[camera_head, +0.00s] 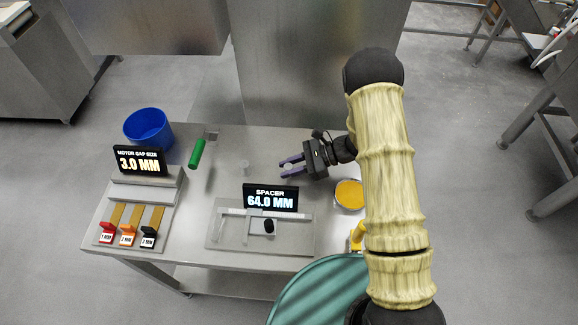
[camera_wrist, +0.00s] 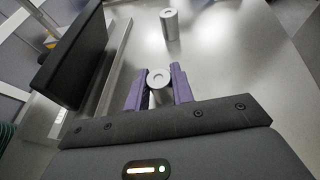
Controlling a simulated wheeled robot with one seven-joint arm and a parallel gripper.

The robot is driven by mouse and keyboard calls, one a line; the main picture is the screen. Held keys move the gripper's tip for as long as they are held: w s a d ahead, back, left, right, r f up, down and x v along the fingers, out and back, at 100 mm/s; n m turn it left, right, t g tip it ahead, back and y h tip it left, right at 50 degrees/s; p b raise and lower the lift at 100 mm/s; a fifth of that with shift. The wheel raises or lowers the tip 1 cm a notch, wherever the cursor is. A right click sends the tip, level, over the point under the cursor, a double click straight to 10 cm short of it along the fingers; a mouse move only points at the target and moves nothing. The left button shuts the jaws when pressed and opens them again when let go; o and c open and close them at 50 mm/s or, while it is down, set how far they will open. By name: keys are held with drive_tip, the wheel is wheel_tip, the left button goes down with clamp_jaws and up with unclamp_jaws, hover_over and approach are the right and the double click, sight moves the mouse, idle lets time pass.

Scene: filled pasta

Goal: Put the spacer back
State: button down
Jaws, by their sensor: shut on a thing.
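My gripper (camera_head: 290,166) is above the right half of the table, its purple fingers pointing left. In the wrist view the gripper (camera_wrist: 158,88) is shut on a small grey cylindrical spacer (camera_wrist: 158,77) with a hole in its top. The held spacer looks upright. A second grey cylinder (camera_wrist: 170,24) stands upright ahead of the fingertips, apart from them. In the head view this second cylinder (camera_head: 244,168) stands left of the gripper. The spacer display (camera_head: 270,198) reads 64.0 MM, behind a caliper (camera_head: 237,212) on a plate.
The motor gap display (camera_head: 139,160) reads 3.0 MM, above red, orange and black gauges (camera_head: 128,232). A blue bucket (camera_head: 148,128), a green cylinder (camera_head: 197,153) and a yellow-topped round dish (camera_head: 349,195) are on the metal table (camera_head: 215,178). The table is clear around the standing cylinder.

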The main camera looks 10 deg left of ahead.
drive_tip(key=shift+f, duration=0.15)
drive_tip(key=c, duration=1.2)
unclamp_jaws()
drive_tip(key=shift+r, duration=0.25)
drive_tip(key=b+v, duration=0.2)
drive_tip(key=v, duration=1)
drive_tip(key=shift+w+b, duration=0.1)
drive_tip(key=shift+b, duration=0.2)
